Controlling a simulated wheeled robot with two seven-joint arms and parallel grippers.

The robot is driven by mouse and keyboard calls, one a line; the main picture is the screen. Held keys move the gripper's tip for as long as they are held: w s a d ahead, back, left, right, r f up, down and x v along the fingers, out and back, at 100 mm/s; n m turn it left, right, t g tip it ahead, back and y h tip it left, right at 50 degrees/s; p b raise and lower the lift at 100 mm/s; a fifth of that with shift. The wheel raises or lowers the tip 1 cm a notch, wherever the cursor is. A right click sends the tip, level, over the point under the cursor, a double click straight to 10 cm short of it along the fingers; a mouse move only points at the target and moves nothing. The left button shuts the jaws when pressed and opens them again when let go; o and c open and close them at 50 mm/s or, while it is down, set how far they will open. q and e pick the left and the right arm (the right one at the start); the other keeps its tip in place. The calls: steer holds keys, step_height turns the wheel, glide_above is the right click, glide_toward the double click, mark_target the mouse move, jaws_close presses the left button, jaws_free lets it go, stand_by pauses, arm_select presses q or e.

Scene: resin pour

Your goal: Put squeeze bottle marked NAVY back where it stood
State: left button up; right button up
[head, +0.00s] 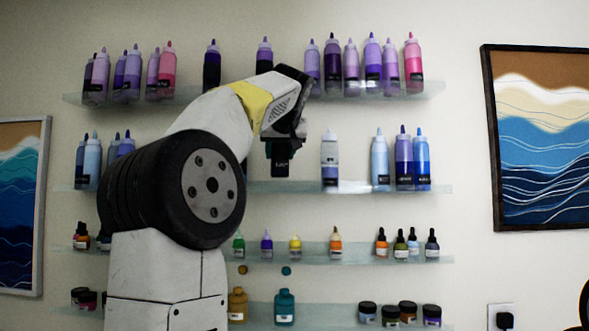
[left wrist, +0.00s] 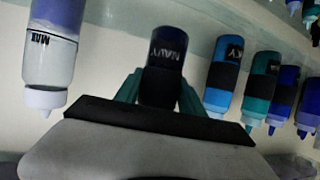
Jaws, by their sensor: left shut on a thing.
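The squeeze bottle marked NAVY (left wrist: 168,50) is dark navy with a dark label and is held in my left gripper (left wrist: 160,92) in the left wrist view, where bottles appear upside down. In the head view my left gripper (head: 283,135) is shut on the bottle (head: 280,158), whose lower part shows beneath the jaws. The bottle looks upright, its base just above the line of the second glass shelf (head: 270,187). I cannot tell whether it touches the shelf. Its upper part is hidden by the gripper. My right gripper is not in view.
A half-clear bottle (head: 330,158) stands right of the held bottle, with blue bottles (head: 380,160) farther right. Purple and pink bottles line the top shelf (head: 425,90), close above my wrist. My arm hides part of the shelves. Bare shelf shows beside the held bottle.

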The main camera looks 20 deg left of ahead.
mark_target(275, 167)
arm_select(q)
steer(key=shift+w+a+f, duration=0.1)
steer(key=shift+w+a, duration=0.95)
steer(key=shift+a, duration=0.15)
steer(key=shift+f, duration=1.75)
steer(key=o, duration=1.3)
steer(key=shift+f, duration=0.1)
steer(key=v, duration=1.2)
steer(key=s+d+f+m+g+h, duration=0.2)
steer(key=s+d+f, duration=0.2)
steer(key=f, duration=1)
steer(key=s+d+f+m+g+h, duration=0.2)
steer(key=s+d+f+h, duration=0.1)
steer(key=s+f, duration=0.7)
steer(key=s+d+f+m+g+h, duration=0.1)
steer(key=s+d+f+h, duration=0.2)
steer(key=f, duration=1.5)
steer(key=shift+s+d+f+m+g, duration=0.15)
steer(key=shift+s+d, duration=0.25)
steer(key=shift+s, duration=0.45)
steer(key=shift+s+d+f+m+g, duration=0.1)
steer(key=shift+s+d, duration=0.3)
steer(key=shift+s, duration=0.5)
steer(key=shift+s+d+f+m+g, duration=0.15)
steer(key=shift+s+d, duration=0.25)
steer(key=shift+s, duration=0.45)
